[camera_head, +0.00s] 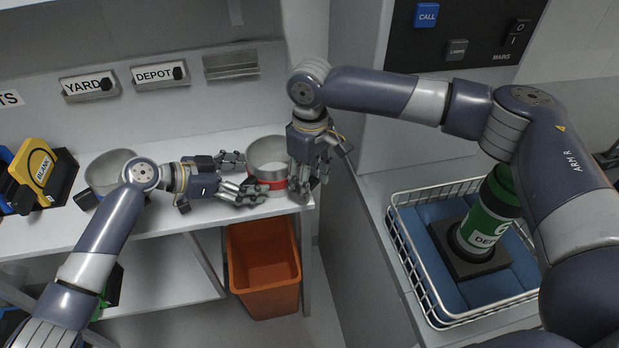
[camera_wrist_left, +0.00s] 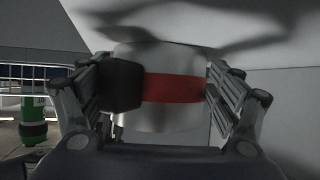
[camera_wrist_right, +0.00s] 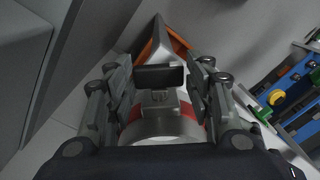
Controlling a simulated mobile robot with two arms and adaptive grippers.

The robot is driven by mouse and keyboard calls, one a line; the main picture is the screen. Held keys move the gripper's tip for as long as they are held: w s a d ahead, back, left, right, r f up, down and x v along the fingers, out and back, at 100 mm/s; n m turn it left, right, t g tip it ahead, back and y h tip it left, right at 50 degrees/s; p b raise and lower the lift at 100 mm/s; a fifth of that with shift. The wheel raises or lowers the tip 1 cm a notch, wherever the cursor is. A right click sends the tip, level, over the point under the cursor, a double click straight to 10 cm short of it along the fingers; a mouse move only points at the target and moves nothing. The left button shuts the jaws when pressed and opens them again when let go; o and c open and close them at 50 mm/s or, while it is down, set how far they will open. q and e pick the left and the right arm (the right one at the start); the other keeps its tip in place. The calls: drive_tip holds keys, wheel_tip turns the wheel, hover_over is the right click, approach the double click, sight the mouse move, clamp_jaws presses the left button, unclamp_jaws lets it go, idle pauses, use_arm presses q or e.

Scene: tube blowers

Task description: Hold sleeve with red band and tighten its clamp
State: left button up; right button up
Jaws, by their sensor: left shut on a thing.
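The metal sleeve (camera_head: 267,172) with a red band stands at the right end of the white bench in the head view. My left gripper (camera_head: 247,176) is shut on it from the left. In the left wrist view the red band (camera_wrist_left: 175,87) shows between the fingers. My right gripper (camera_head: 304,182) points down at the sleeve's right side. In the right wrist view its fingers (camera_wrist_right: 157,100) are spread around a small metal clamp block (camera_wrist_right: 158,103) on the sleeve, with gaps seen on both sides. Part of the block is hidden by a dark finger pad.
Another metal sleeve (camera_head: 103,170) stands at the bench's left, partly behind my left arm. An orange bin (camera_head: 264,268) is below the bench edge. A wire basket (camera_head: 437,318) with a green cylinder (camera_head: 487,222) stands at right. YARD (camera_head: 88,87) and DEPOT (camera_head: 160,75) holders are on the wall.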

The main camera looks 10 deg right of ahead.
use_arm(q)
drive_tip(key=shift+s+d+f, duration=0.1)
drive_tip(key=shift+f, duration=0.1)
use_arm(e)
drive_tip(key=shift+o, duration=0.8)
wheel_tip(320, 180, up, 12)
use_arm(q)
drive_tip(key=o, duration=1.1)
use_arm(e)
drive_tip(key=shift+w+f, duration=0.1)
use_arm(q)
drive_tip(key=shift+r, duration=0.15)
